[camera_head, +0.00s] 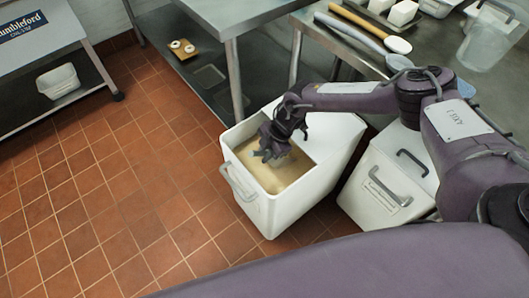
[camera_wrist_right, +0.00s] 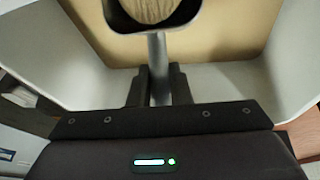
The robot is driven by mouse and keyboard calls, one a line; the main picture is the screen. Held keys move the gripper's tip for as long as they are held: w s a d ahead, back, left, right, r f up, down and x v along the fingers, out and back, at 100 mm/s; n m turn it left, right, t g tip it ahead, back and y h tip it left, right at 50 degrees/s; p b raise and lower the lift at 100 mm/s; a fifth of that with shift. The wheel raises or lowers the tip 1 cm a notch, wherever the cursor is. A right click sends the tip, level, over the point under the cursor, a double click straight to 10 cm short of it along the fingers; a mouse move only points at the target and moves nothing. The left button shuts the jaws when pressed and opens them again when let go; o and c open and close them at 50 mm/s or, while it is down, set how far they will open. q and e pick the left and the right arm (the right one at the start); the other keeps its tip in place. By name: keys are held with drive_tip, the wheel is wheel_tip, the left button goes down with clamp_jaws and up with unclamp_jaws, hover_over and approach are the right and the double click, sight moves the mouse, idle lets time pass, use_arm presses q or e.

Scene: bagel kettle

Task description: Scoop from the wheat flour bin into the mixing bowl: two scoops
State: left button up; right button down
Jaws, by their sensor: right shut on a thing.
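The wheat flour bin (camera_head: 290,205) is a white bin on the floor, open at its front half, with tan flour (camera_head: 252,176) inside. My right gripper (camera_head: 272,152) reaches down into the opening. In the right wrist view the gripper (camera_wrist_right: 160,85) is shut on the grey handle of a scoop (camera_wrist_right: 158,50). The scoop's head lies beyond the fingers, over the flour, and something tan shows within its rim. I cannot tell how full it is. My left gripper is not in view. I cannot make out a mixing bowl.
A second white bin (camera_head: 377,190) with a closed lid stands right of the open one. A steel table (camera_head: 240,15) with a lower shelf is behind. Long-handled utensils (camera_head: 365,25) and a clear container (camera_head: 490,42) lie on the counter. The tiled floor (camera_head: 130,200) at left is clear.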

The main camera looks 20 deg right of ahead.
sight(260, 152)
idle(0.4)
